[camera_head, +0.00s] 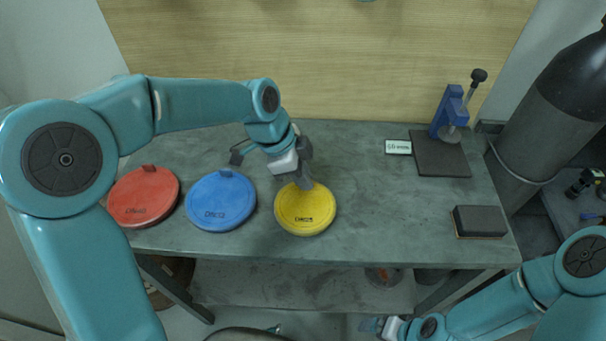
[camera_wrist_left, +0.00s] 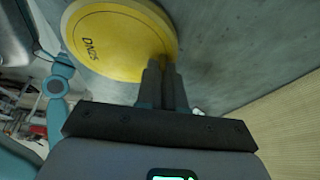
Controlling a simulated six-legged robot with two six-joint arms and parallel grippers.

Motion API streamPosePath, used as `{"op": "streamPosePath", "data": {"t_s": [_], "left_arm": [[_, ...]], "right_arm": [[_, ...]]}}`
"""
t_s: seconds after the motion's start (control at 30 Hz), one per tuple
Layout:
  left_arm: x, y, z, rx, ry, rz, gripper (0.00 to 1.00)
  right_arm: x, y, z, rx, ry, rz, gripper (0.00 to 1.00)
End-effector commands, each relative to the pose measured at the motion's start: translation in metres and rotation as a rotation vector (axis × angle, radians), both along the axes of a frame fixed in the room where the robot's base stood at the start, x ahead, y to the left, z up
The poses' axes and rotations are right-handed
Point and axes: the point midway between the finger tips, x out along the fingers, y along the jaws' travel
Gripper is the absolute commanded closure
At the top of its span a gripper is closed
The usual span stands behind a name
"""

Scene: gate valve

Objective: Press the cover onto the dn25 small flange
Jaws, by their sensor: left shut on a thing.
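The yellow round cover (camera_head: 306,212) lies on the bench, right of the blue and red ones. It also shows in the left wrist view (camera_wrist_left: 112,38), where its face reads DN25. My left gripper (camera_head: 306,184) is at the far edge of the yellow cover. In the left wrist view its fingers (camera_wrist_left: 162,68) are close together at the cover's rim, shut on a part of it that they hide. I cannot make out a separate flange under the cover. My right arm shows at the lower right, its gripper (camera_head: 390,328) only partly visible in front of the bench.
A blue disc (camera_head: 221,203) and a red disc (camera_head: 143,198) lie to the left. A blue press (camera_head: 447,120) on a dark plate, a small sign (camera_head: 398,147) and a black block (camera_head: 480,221) stand to the right. The bench between the yellow cover and the block is clear.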

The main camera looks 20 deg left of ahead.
Motion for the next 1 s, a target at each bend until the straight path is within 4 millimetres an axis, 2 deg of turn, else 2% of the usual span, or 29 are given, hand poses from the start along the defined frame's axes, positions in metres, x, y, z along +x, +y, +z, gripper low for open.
{"op": "streamPosePath", "data": {"t_s": [1.0], "left_arm": [[0.0001, -0.0001, -0.0042, 0.000, 0.000, 0.000, 1.00]], "right_arm": [[0.0000, 0.0000, -0.0062, 0.000, 0.000, 0.000, 0.06]]}}
